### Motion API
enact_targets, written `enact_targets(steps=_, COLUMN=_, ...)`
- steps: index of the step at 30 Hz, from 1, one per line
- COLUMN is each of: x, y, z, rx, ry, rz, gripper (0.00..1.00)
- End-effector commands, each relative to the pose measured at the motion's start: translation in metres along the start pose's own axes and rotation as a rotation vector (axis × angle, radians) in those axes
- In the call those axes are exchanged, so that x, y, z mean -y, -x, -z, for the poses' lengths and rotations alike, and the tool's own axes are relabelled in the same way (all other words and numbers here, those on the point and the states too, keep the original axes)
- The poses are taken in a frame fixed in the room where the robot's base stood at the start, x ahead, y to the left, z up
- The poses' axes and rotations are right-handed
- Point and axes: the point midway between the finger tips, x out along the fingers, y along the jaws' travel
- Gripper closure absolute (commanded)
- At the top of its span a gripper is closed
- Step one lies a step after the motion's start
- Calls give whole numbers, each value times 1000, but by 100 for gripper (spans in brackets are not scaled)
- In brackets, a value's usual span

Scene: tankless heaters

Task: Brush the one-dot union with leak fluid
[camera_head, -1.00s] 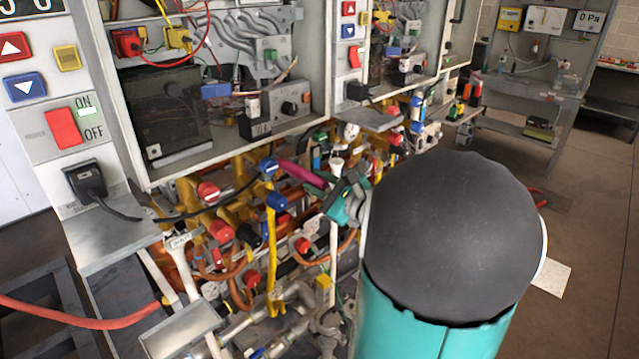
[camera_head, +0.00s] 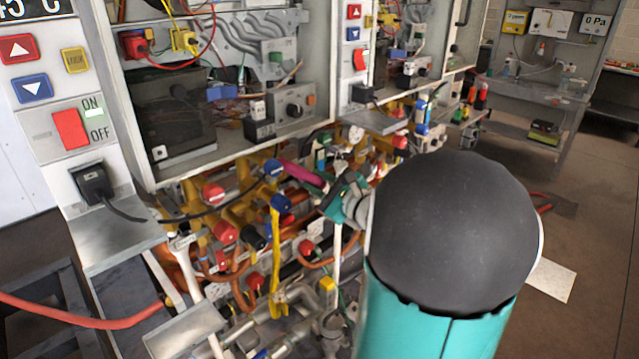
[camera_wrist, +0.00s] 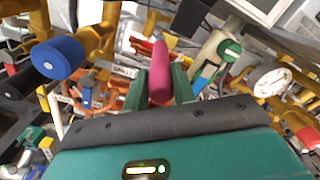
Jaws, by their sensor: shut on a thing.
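My gripper (camera_head: 332,192) is shut on a magenta rod-like handle (camera_head: 300,174), probably the brush. In the wrist view, the magenta handle (camera_wrist: 160,72) sits between the two green fingers (camera_wrist: 160,90) and points away into the pipework. Its far end, any bristles and any fluid cannot be made out. In the head view, the held handle points up and left, near a blue cap (camera_head: 273,167) on the yellow pipes. I cannot tell which fitting is the one-dot union; no dot marks are readable. I cannot tell whether the handle's tip touches anything.
Yellow and copper pipes with red and blue valve caps crowd the space under the open heater cabinets (camera_head: 240,100). A yellow lever (camera_head: 277,260) hangs below. A round gauge (camera_wrist: 271,80) stands right of my gripper. A black cable (camera_head: 215,213) crosses the pipes. Open floor lies at right.

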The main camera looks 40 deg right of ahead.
Motion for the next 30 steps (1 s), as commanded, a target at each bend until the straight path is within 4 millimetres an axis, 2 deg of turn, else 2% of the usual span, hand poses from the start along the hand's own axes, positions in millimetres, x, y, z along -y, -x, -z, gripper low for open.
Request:
enact_targets(steps=5, x=3, y=0, z=2, rx=0, ry=1, rz=1, gripper=97)
enact_targets(steps=19, x=32, y=2, z=22, rx=1, ry=1, rz=1, gripper=97)
enact_targets(steps=26, x=32, y=0, z=22, rx=0, ry=1, rz=1, gripper=97)
enact_targets(steps=30, x=26, y=-1, z=18, rx=1, ry=1, rz=-1, gripper=97)
